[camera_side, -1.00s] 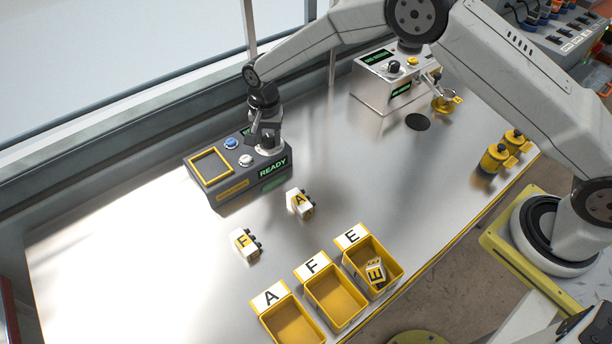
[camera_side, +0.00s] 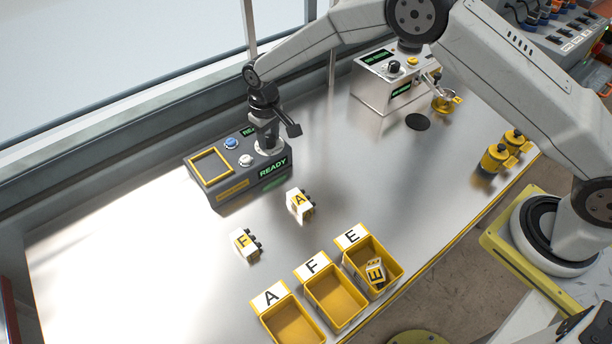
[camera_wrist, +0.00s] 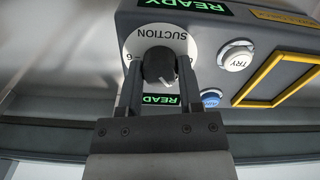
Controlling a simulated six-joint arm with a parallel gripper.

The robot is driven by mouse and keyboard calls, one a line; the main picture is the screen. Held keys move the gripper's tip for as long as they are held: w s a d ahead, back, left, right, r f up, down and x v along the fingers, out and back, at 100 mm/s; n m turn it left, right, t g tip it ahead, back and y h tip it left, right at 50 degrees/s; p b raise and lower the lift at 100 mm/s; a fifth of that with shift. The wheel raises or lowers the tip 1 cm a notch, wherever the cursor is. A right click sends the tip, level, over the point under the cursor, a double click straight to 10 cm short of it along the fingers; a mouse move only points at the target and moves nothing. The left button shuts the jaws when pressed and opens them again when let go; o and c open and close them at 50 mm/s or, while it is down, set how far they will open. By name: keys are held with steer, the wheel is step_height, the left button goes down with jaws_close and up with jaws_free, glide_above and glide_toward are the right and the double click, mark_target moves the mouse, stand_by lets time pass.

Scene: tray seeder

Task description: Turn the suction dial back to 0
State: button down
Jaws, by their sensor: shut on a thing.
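The suction dial (camera_wrist: 158,65) is a black knob on a round white plate marked SUCTION (camera_wrist: 160,33), in the wrist view. A white pointer mark shows on the knob's face. My gripper (camera_wrist: 158,80) has one finger on each side of the knob and is shut on it. The fingers cover part of the plate's scale, so I cannot read the setting. In the side view my gripper (camera_side: 268,146) points down onto the right end of the grey seeder box (camera_side: 225,190), and the knob is hidden there.
The box has a READY display (camera_side: 273,167), a white TRY button (camera_side: 246,160), a blue button (camera_side: 231,143) and a yellow frame (camera_side: 190,172). Blocks A (camera_side: 299,203) and F (camera_side: 244,242) lie in front. Yellow bins (camera_side: 335,325) stand nearer. A second machine (camera_side: 375,95) is behind.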

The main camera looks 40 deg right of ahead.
mark_target(270, 137)
steer(key=n, duration=0.5)
steer(key=shift+n, duration=0.3)
steer(key=n, duration=0.4)
steer(key=shift+n, duration=0.4)
steer(key=shift+c, duration=1.3)
jaws_free()
steer(key=shift+r, duration=0.1)
steer(key=shift+r, duration=3.8)
steer(key=shift+d, duration=0.1)
